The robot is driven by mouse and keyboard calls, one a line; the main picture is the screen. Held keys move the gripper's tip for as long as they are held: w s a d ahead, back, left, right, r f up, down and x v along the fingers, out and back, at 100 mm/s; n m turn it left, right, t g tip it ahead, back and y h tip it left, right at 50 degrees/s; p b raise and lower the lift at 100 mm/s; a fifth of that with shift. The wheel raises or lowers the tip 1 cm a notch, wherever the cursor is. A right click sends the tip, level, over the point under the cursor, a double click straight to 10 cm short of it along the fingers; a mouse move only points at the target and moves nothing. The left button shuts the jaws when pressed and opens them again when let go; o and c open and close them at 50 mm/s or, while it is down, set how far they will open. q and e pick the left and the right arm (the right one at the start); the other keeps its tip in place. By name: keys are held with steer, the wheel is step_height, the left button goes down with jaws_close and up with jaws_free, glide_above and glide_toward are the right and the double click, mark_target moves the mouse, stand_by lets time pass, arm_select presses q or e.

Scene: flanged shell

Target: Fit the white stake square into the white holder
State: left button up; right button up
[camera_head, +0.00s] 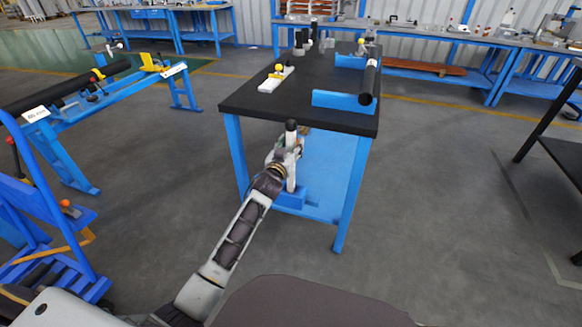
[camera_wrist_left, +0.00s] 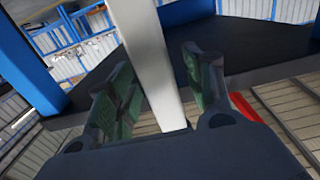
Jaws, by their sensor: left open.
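In the left wrist view the white stake (camera_wrist_left: 155,65) passes between the two open fingers of my left gripper (camera_wrist_left: 160,95), with gaps on both sides. A flat white piece with a yellow knob, perhaps the white holder (camera_head: 270,86), lies on the black bench top. My right gripper is out of view.
The black-topped workbench (camera_head: 260,108) carries a blue bracket (camera_head: 335,101), a dark tube (camera_head: 369,82) and several small items at the back. Its blue legs flank the stake. A blue stand (camera_head: 75,155) is at the left.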

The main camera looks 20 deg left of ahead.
arm_select(q)
steer(key=shift+w, duration=0.15)
steer(key=shift+c, duration=0.3)
jaws_close()
stand_by(0.3)
steer(key=shift+r, duration=0.15)
